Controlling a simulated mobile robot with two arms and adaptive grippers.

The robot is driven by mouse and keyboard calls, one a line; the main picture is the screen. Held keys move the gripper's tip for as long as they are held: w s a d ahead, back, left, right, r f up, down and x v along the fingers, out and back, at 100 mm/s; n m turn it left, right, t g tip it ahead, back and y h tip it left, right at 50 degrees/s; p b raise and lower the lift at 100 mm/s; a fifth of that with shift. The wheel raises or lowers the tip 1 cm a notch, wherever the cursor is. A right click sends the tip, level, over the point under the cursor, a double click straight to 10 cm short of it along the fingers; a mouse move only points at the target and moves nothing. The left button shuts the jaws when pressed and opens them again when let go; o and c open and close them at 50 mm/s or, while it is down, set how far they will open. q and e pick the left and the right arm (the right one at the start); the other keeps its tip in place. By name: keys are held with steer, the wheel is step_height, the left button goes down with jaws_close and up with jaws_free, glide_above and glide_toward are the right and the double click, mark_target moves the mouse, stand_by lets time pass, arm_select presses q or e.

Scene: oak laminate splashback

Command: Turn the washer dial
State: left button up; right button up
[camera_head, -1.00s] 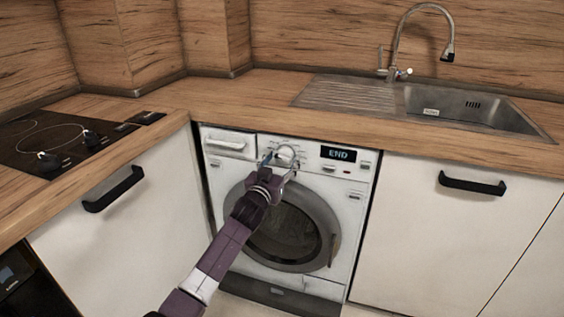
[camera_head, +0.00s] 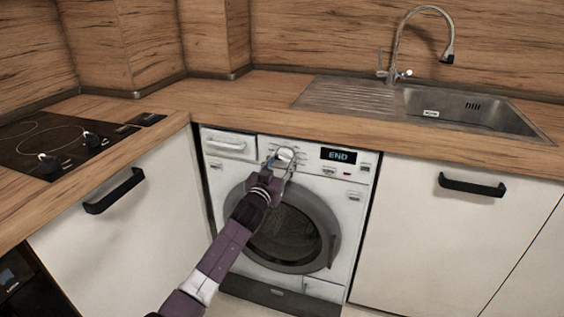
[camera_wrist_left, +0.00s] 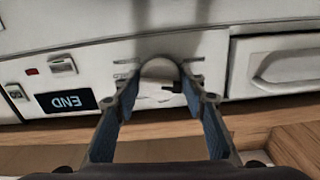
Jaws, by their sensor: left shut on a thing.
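The washer (camera_head: 345,205) is a white front loader under the counter, its round dark door (camera_head: 290,245) shut. The washer dial (camera_head: 285,155) is a round light knob on the top panel, left of a display (camera_head: 338,155) reading END. My left gripper (camera_head: 280,160) is at the dial, its fingers shut on it from both sides. In the left wrist view the picture is upside down; the dial (camera_wrist_left: 160,69) sits between the two fingertips of the gripper (camera_wrist_left: 158,78). The fingers partly hide the dial's edges. My right gripper is not in view.
The wooden counter (camera_head: 250,95) runs above the washer. A detergent drawer (camera_head: 230,144) is left of the dial. White cabinets with black handles (camera_head: 115,190) flank it. A sink (camera_head: 465,105) is at right, a hob (camera_head: 60,145) at left.

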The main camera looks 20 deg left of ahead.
arm_select(q)
steer(key=m+p, duration=0.1)
steer(key=m, duration=0.3)
steer(key=shift+r+m+p, duration=0.1)
steer(key=shift+m+p, duration=0.2)
steer(key=shift+m, duration=1)
steer(key=m+p, duration=0.1)
steer(key=m, duration=0.2)
steer(key=shift+a+m, duration=0.1)
steer(key=shift+m, duration=2.5)
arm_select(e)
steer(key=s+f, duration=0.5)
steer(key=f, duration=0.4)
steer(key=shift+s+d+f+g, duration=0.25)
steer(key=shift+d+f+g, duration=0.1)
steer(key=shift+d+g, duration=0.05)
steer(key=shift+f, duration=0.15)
arm_select(q)
steer(key=o, duration=1.2)
steer(key=shift+c, duration=0.2)
